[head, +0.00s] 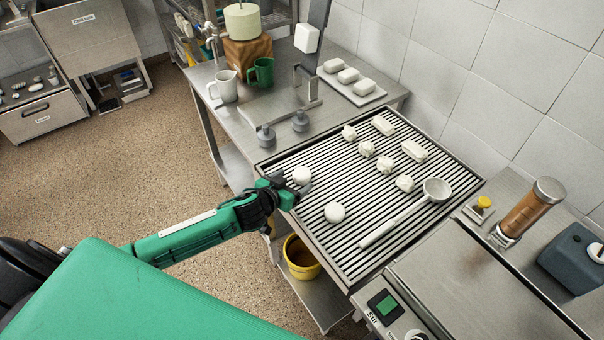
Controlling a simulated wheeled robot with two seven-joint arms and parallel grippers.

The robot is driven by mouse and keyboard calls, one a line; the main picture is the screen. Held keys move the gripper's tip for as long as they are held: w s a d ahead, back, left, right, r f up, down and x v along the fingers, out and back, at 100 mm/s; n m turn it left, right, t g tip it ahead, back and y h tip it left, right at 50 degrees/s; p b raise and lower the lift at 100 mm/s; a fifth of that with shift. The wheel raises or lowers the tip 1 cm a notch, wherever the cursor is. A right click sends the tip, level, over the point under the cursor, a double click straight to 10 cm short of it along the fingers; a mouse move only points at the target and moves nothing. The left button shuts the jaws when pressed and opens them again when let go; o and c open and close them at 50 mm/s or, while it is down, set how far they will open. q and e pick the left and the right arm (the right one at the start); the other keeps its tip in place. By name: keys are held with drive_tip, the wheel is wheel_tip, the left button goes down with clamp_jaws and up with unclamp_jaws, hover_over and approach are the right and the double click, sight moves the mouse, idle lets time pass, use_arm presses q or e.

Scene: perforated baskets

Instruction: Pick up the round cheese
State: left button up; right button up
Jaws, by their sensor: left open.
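Two smooth round white cheeses lie on the ribbed draining rack (349,277). One round cheese (302,175) is near the rack's left edge, and the other round cheese (334,212) is nearer the front. My left gripper (299,185) is open at the rack's left edge, with its fingers beside the first cheese. I cannot tell whether they touch it. Several lumpy white cheeses (366,148) and two white blocks (414,151) lie farther back and right on the rack. My right gripper is not in view.
A long-handled ladle (407,211) lies across the rack's right part. Behind the rack are two grey weights (300,121), a green mug (261,71), a white jug (224,86) and a tray of white blocks (351,82). A yellow bucket (301,264) stands below.

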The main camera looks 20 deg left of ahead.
sight(299, 176)
use_arm(q)
drive_tip(key=shift+x, duration=0.95)
drive_tip(key=shift+w+f+p, duration=0.2)
drive_tip(key=shift+w+p, duration=0.2)
drive_tip(key=shift+w, duration=0.05)
drive_tip(key=p+x, duration=0.1)
drive_tip(key=x, duration=0.2)
drive_tip(key=shift+s+a+f, duration=0.1)
drive_tip(key=shift+a+f, duration=0.05)
drive_tip(key=shift+f, duration=0.05)
drive_tip(key=shift+w+f, duration=0.3)
drive_tip(key=shift+w, duration=0.25)
drive_tip(key=c, duration=1)
drive_tip(key=shift+c, duration=0.4)
drive_tip(key=shift+r, duration=0.1)
